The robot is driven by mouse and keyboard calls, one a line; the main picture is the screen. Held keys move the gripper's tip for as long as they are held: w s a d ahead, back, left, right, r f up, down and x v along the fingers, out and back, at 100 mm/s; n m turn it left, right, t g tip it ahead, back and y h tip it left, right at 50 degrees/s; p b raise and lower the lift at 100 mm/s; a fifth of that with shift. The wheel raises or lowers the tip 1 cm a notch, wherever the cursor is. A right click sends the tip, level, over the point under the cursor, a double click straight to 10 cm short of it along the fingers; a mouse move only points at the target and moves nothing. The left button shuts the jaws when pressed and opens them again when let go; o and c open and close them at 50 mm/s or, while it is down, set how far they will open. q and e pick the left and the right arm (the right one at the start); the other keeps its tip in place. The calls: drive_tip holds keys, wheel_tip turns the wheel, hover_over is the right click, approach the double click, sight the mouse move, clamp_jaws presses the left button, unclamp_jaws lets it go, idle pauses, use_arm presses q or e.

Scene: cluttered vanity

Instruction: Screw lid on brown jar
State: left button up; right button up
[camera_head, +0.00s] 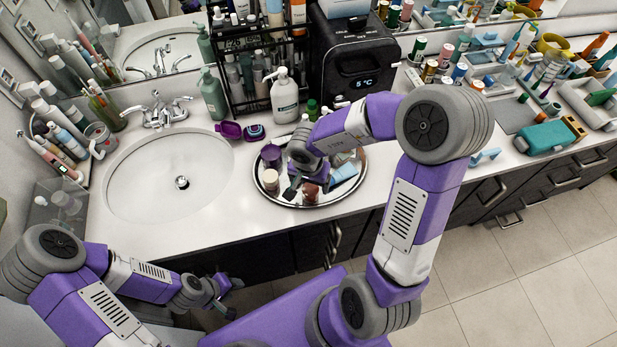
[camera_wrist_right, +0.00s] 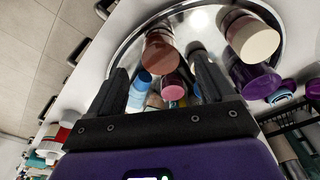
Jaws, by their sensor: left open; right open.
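A reddish-brown jar (camera_head: 309,194) stands on the round silver-rimmed tray (camera_head: 312,205). In the right wrist view the brown jar (camera_wrist_right: 160,50) is ahead of the fingertips, near the tray rim. A jar with a cream top (camera_head: 270,178) stands to its left; it also shows in the wrist view (camera_wrist_right: 252,40). I cannot tell whether either top is a loose lid. My right gripper (camera_head: 296,190) is over the tray, open and empty; its two dark fingers (camera_wrist_right: 162,85) are apart. My left gripper (camera_head: 229,297) is open, below the counter's front edge, away from the tray.
A purple jar (camera_head: 271,155) and a blue item (camera_head: 345,172) crowd the tray. The sink (camera_head: 160,180) lies left. A white pump bottle (camera_head: 284,95), a black rack (camera_head: 240,70) and a black box (camera_head: 355,60) stand behind. Counter between sink and tray is mostly clear.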

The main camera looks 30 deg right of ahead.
sight(311, 189)
drive_tip(key=f, duration=0.1)
drive_tip(key=f+b, duration=0.1)
drive_tip(key=f, duration=0.1)
drive_tip(key=shift+w+d+f, duration=0.15)
drive_tip(key=shift+w+f, duration=0.05)
drive_tip(key=shift+f, duration=0.05)
drive_tip(key=shift+r, duration=0.1)
drive_tip(key=c, duration=1.3)
